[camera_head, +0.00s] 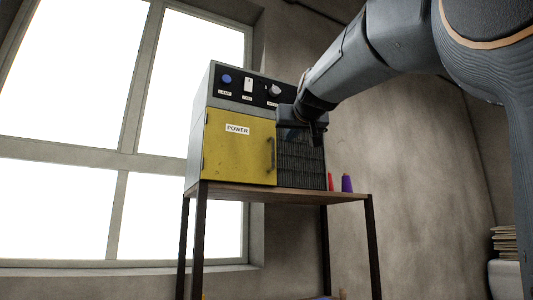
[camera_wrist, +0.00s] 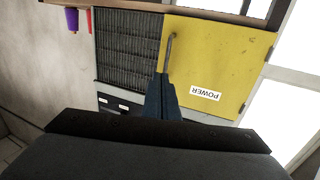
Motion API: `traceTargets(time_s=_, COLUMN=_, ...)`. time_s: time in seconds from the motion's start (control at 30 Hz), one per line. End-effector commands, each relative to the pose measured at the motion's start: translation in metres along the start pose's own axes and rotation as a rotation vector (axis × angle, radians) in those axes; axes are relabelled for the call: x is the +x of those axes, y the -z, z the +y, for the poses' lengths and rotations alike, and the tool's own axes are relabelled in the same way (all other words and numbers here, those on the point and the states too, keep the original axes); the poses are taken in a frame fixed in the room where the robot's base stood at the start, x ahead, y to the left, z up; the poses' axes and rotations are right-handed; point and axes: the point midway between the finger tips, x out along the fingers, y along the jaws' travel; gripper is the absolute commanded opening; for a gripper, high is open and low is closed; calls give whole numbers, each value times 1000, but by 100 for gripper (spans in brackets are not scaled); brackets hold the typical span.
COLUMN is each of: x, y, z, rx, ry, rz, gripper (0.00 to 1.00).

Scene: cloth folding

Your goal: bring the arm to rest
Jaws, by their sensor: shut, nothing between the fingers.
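My gripper (camera_head: 316,140) is at the end of my arm, which reaches in from the upper right in the head view. It hangs in front of the upper right part of a control cabinet with a yellow door (camera_head: 232,152) labelled POWER. In the wrist view, which is upside down, my gripper's fingers (camera_wrist: 160,80) are together with nothing between them. Their tips overlap the lower end of the door's dark handle (camera_wrist: 168,50) in that picture; I cannot tell whether they touch it. The door looks closed.
The cabinet stands on a wooden-topped table (camera_head: 345,195) with dark legs. A red spool (camera_head: 331,182) and a purple spool (camera_head: 347,184) stand on its right end. A window (camera_head: 60,80) is at the left. Free space lies right of the table, before the wall.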

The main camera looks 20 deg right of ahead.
Motion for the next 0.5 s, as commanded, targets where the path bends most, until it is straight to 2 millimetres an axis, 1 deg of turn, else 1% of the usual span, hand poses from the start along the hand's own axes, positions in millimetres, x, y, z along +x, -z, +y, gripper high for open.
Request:
traceTargets(time_s=0.1, x=-6, y=-1, z=0, rx=0, ry=1, rz=-1, gripper=0)
traceTargets(time_s=0.37, x=-7, y=-1, z=-1, rx=0, ry=3, rz=-3, gripper=0)
traceTargets(time_s=0.47, x=-1, y=-16, z=-4, rx=2, ry=9, rz=-28, gripper=0)
traceTargets(time_s=0.5, x=4, y=-27, z=-6, rx=4, ry=13, rz=-48, gripper=0)
